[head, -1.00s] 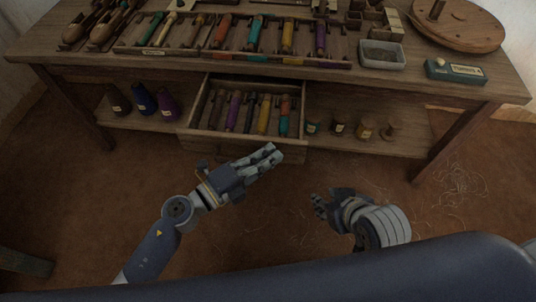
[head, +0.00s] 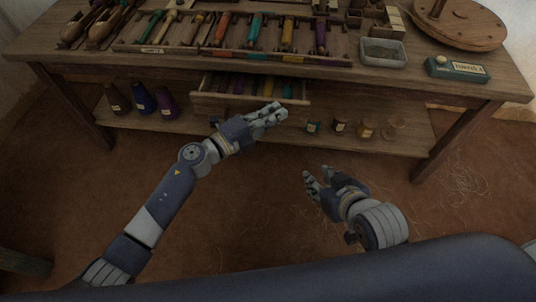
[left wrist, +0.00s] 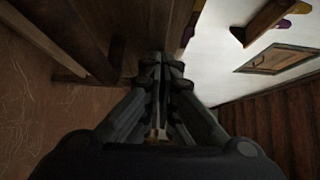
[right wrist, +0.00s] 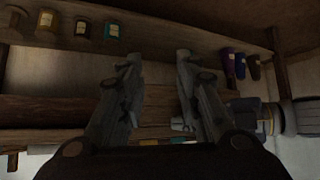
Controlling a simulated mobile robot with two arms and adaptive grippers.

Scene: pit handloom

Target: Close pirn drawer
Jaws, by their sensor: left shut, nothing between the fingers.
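The wooden pirn drawer (head: 222,103) sits under the table top in the head view. It stands partly open, with coloured pirns (head: 254,85) showing in a narrow strip behind its front. My left gripper (head: 274,112) is shut and empty, at the right part of the drawer front; the picture does not settle whether it touches. In the left wrist view its fingers (left wrist: 160,66) are together beside dark wood. My right gripper (head: 314,180) is open and empty, low in front of the table. In the right wrist view its fingers (right wrist: 157,62) are well apart.
The lower shelf (head: 400,143) holds dark cones (head: 142,98) on the left and small labelled spools (head: 340,125) on the right. The table top carries a pirn tray (head: 140,48), a grey bin (head: 383,52) and a teal box (head: 456,69).

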